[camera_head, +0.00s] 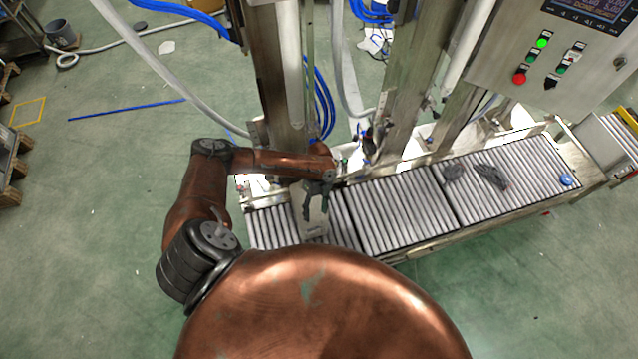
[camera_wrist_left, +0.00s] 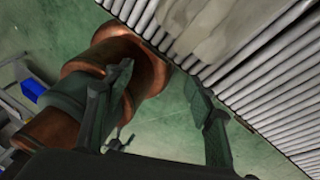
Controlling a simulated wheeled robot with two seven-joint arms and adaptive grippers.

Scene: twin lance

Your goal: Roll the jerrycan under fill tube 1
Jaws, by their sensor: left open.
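A pale, boxy container (camera_head: 311,226), which looks like the jerrycan, stands on the left part of the roller conveyor (camera_head: 400,215). In the left wrist view a pale, translucent body (camera_wrist_left: 205,25) shows at the top edge over the rollers. My left gripper (camera_head: 318,200) is above and against the outline of the container in the head view; whether it touches cannot be told. In the left wrist view its two fingers (camera_wrist_left: 160,82) are apart with nothing between them. Vertical tubes and steel posts rise behind the conveyor; which one is fill tube 1 cannot be told. My right gripper is not seen.
A dark round piece (camera_head: 453,172), a dark irregular piece (camera_head: 491,176) and a blue cap (camera_head: 566,180) lie on the right conveyor. A control panel (camera_head: 550,50) with a lit green lamp hangs above. Rollers between the container and the dark pieces look clear.

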